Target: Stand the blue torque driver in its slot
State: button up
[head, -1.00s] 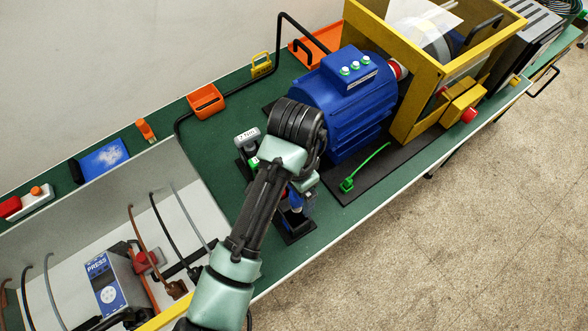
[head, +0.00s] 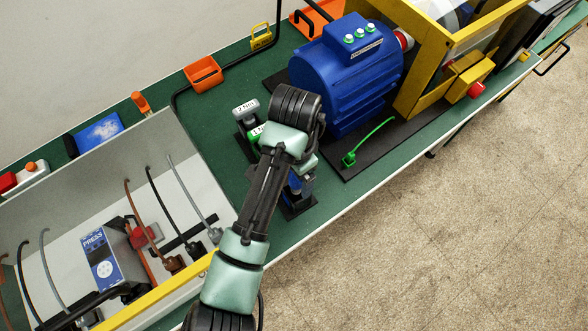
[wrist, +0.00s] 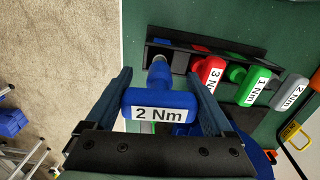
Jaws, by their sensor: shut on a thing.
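The blue torque driver (wrist: 160,104), marked 2 Nm, is between the fingers of my gripper (wrist: 158,76) in the wrist view. My gripper is shut on its handle. The driver's grey shaft collar (wrist: 158,73) points at the black rack (wrist: 246,46), at the end position with a blue mark (wrist: 162,42). I cannot tell whether the tip is in the slot or above it. In the head view the blue driver (head: 296,186) shows partly below my wrist, and my arm hides much of the rack.
A red driver (wrist: 208,72), a green driver (wrist: 252,85) and a grey driver (wrist: 289,93) stand beside it in the rack. The blue motor (head: 345,75) is close on the right, with a green tie (head: 366,142) before it. A grey-walled box (head: 150,185) is left.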

aim_at(294, 191)
jog(key=shift+f+b, duration=1.9)
jog(key=shift+f, duration=1.65)
jog(key=o, duration=1.1)
jog(key=shift+c, duration=0.2)
notch_tip(294, 191, up, 13)
jog(key=p, duration=0.5)
